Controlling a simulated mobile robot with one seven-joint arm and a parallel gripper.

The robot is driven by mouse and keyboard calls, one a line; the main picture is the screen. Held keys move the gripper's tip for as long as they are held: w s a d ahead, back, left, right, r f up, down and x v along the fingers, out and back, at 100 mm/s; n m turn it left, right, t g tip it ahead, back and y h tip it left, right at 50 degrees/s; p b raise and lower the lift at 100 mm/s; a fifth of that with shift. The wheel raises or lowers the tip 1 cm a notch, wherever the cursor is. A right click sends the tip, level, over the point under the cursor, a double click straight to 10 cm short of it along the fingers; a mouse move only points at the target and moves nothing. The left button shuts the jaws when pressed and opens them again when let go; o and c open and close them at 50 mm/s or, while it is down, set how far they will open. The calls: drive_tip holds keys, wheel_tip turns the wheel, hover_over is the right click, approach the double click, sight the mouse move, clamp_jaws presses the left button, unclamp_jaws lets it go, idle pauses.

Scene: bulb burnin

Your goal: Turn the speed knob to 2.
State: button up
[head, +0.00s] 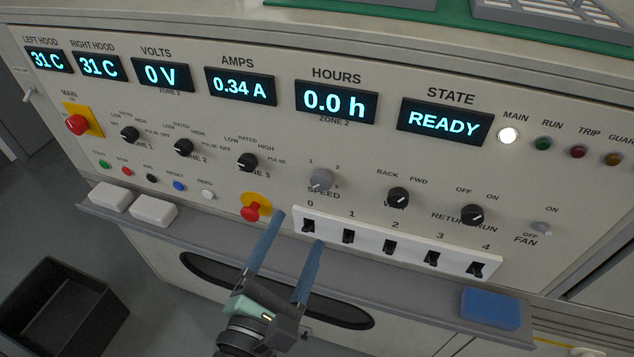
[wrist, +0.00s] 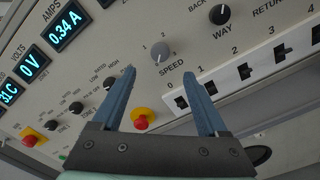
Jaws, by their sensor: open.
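The speed knob (head: 321,180) is a grey round knob above the word SPEED on the cream panel, with small numbers around it; 1 and 2 are printed above it. Its pointer is too small to read surely. In the wrist view the speed knob (wrist: 159,50) is ahead of the fingers and a little above the gap between their tips. My gripper (head: 299,228) is open and empty, its two blue fingers apart. In the head view it is below the knob, near the ledge and the switch strip. The wrist view also shows my gripper (wrist: 162,80), touching nothing that I can see.
A white strip of black switches (head: 390,247) is right of and below the knob. A red emergency button (head: 250,212) is at lower left. Black WAY (head: 398,197) and zone knobs (head: 248,162) flank it. A ledge (head: 400,294) carries a blue sponge (head: 491,308).

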sight(321, 184)
drive_tip(key=x, duration=1)
drive_tip(key=shift+w, duration=0.1)
drive_tip(key=shift+f, duration=0.1)
clamp_jaws()
